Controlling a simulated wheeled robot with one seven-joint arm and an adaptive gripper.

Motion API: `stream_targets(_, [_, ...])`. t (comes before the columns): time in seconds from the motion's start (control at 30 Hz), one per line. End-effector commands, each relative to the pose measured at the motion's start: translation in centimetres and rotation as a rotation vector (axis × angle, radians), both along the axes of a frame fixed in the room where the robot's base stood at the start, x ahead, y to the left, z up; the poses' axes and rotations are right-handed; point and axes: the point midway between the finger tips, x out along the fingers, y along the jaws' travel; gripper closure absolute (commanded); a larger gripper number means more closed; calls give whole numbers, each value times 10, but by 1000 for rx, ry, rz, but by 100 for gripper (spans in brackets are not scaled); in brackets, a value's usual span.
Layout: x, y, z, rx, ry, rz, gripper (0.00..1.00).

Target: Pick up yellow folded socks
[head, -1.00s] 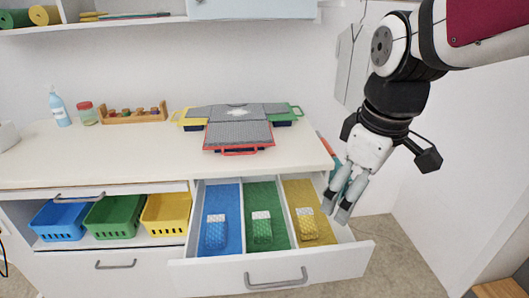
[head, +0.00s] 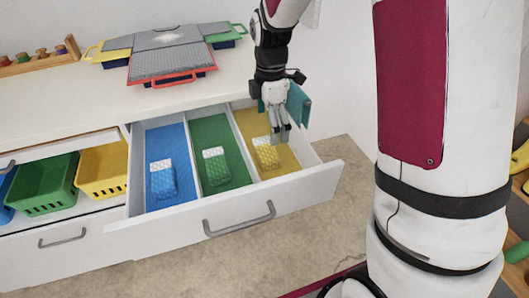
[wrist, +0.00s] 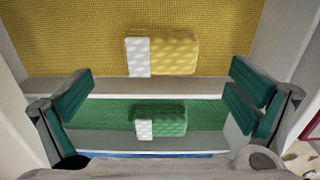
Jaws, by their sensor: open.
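The yellow folded socks (head: 266,153), with a white cuff band, lie in the yellow-lined right compartment of the open drawer (head: 232,224). In the wrist view the yellow socks (wrist: 170,55) lie flat near the top centre, beyond the line between the fingertips. My gripper (head: 280,138) is open and empty, above the yellow compartment and close to the socks in the head view. In the wrist view its two green-padded fingers (wrist: 158,90) stand wide apart. Whether the fingers touch the socks cannot be told, but none are between the pads.
Green folded socks (head: 216,166) and blue folded socks (head: 163,179) lie in neighbouring compartments, split by white dividers. The counter (head: 60,112) above holds a grey folding board (head: 170,63). A green basket (head: 47,186) and yellow basket (head: 103,169) stand left of the drawer.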

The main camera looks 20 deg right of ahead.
Motion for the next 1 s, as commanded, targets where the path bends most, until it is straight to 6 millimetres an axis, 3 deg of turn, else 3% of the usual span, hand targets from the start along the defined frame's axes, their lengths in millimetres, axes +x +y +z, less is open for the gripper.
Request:
stream_targets(0.1, [0, 0, -20, 0, 3, 0, 0])
stream_targets(0.37, [0, 2, -38, -1, 1, -1, 0])
stream_targets(0.7, [-1, 11, -81, -1, 2, -2, 0])
stream_targets(1.0, [0, 10, -84, -1, -1, -2, 0])
